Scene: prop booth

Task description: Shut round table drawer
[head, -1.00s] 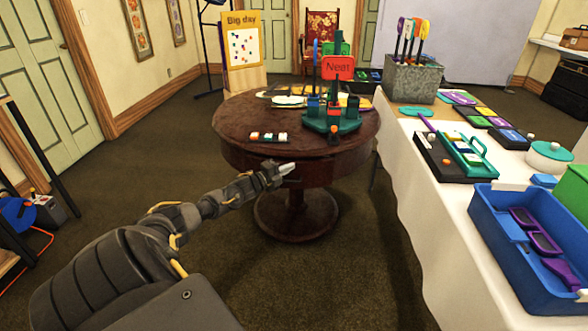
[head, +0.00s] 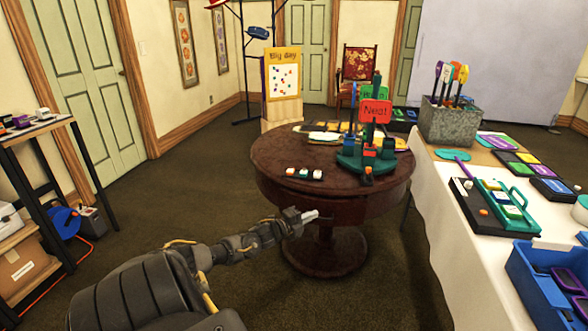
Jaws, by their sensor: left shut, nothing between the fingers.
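The round table (head: 270,170) is dark reddish-brown wood on a central pedestal, in the middle of the head view. Its curved side (head: 350,212) faces me below the top. I cannot make out a drawer outline or a gap there, so I cannot tell how far any drawer stands out. My left gripper (head: 311,215) is shut and empty, its pale fingertips overlapping the lower part of the table's side in the picture. I cannot tell whether they touch it. My right gripper is not in view.
A teal stand with a red sign (head: 375,111) and small blocks (head: 304,173) sit on the tabletop. A white-clothed table (head: 440,235) with trays and a grey metal bin (head: 449,124) stands close on the right. A shelf is at the left. Carpet between is clear.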

